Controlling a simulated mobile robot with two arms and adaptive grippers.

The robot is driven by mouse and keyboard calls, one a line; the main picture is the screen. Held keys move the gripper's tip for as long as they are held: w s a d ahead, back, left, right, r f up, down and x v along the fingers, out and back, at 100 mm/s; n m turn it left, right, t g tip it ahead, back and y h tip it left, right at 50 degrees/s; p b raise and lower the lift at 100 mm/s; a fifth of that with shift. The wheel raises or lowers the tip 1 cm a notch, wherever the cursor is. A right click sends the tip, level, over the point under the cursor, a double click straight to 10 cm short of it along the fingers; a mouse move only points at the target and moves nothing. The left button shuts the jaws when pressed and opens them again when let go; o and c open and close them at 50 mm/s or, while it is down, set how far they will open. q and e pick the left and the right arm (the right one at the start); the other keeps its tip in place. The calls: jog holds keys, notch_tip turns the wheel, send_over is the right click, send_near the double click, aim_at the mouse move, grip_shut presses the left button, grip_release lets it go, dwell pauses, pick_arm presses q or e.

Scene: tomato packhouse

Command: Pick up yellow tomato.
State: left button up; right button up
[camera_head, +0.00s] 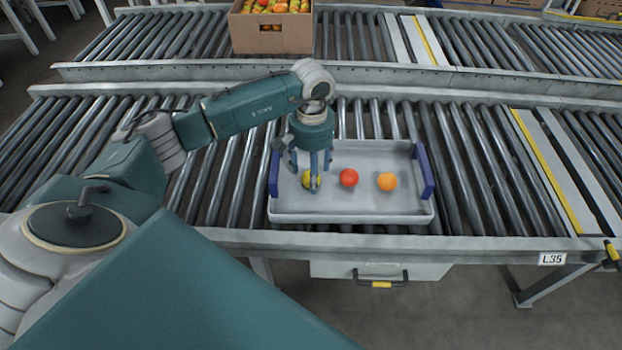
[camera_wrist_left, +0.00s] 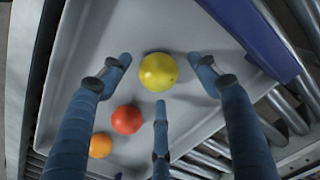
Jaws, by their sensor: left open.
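The yellow tomato (camera_head: 308,179) lies at the left end of a light grey tray (camera_head: 350,210) in the head view, partly hidden by my fingers. In the left wrist view the yellow tomato (camera_wrist_left: 158,72) sits between the spread blue fingers and looks untouched. My left gripper (camera_head: 312,172) points down over it, open and empty; it also shows in the left wrist view (camera_wrist_left: 158,85). A red tomato (camera_head: 348,177) lies mid-tray and an orange tomato (camera_head: 387,181) to its right. My right gripper is in neither view.
The tray has blue end handles (camera_head: 423,172) and stands on a roller conveyor (camera_head: 468,165). A cardboard box of tomatoes (camera_head: 270,32) stands on the far conveyor. The tray floor right of the orange tomato is clear. A drawer (camera_head: 380,270) hangs below the front rail.

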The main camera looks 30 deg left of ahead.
pick_arm(q)
jog(key=shift+f, duration=0.45)
jog(key=c, duration=0.9)
jog(key=shift+r, duration=0.1)
